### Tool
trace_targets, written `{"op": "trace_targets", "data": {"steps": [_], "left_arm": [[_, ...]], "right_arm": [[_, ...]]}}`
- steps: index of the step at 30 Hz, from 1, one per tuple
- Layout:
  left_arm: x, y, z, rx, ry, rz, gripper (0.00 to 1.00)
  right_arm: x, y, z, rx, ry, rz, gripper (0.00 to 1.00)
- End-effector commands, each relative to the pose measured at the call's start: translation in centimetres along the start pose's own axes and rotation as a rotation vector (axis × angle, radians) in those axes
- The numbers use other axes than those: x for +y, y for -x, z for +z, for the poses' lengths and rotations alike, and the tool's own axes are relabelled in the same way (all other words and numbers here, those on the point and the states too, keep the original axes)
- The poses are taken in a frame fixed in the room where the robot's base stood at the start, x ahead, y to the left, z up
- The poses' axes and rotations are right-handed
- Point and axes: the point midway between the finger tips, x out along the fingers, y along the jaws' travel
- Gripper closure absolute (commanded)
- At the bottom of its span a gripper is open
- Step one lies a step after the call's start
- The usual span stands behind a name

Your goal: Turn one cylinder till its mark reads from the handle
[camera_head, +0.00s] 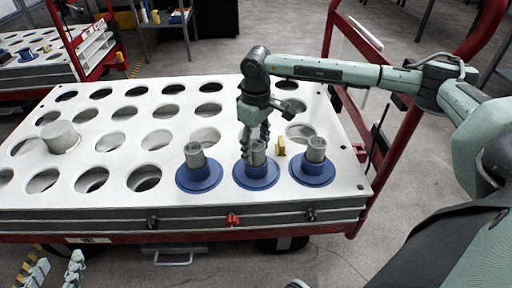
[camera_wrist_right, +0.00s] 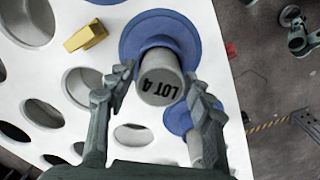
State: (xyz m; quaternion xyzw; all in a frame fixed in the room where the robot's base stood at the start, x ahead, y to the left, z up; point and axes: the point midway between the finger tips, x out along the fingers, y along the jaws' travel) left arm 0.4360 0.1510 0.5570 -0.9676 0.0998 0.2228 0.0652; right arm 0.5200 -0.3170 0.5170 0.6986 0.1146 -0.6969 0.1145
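Three grey cylinders in blue flanged collars stand in a row: left (camera_head: 196,158), middle (camera_head: 258,156) and right (camera_head: 316,153). My right gripper (camera_head: 256,158) points down over the middle one. In the right wrist view its fingers (camera_wrist_right: 160,72) flank a grey cylinder (camera_wrist_right: 158,98), with a small gap at the left finger. This cylinder's top carries a black "LOT 4" mark, upside down in that view. The marks on the others are not readable. My left gripper (camera_head: 55,268) is open and empty at the lower left, away from the cylinders.
The white table (camera_head: 115,205) has several open round holes. A yellow block (camera_head: 281,146) lies behind the cylinders. A red knob (camera_head: 232,219) sits on the front edge. Red tube rails (camera_head: 332,40) rise at the right.

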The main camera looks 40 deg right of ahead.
Motion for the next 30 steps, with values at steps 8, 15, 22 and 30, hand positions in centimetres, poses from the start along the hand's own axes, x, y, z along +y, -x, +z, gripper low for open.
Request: {"op": "trace_targets", "data": {"steps": [8,15,22,30], "left_arm": [[0.0,0.0,0.0,0.0,0.0,0.0,0.6],[0.0,0.0,0.0,0.0,0.0,0.0,0.6],[0.0,0.0,0.0,0.0,0.0,0.0,0.6],[0.0,0.0,0.0,0.0,0.0,0.0,0.6]], "right_arm": [[0.0,-0.1,0.1,-0.002,-0.001,0.0,0.34],[0.0,1.1,0.0,-0.001,-0.002,0.001,0.34],[0.0,5.7,-0.1,0.002,-0.002,0.001,0.34],[0.0,10.6,0.0,0.001,-0.001,0.0,0.34]]}}
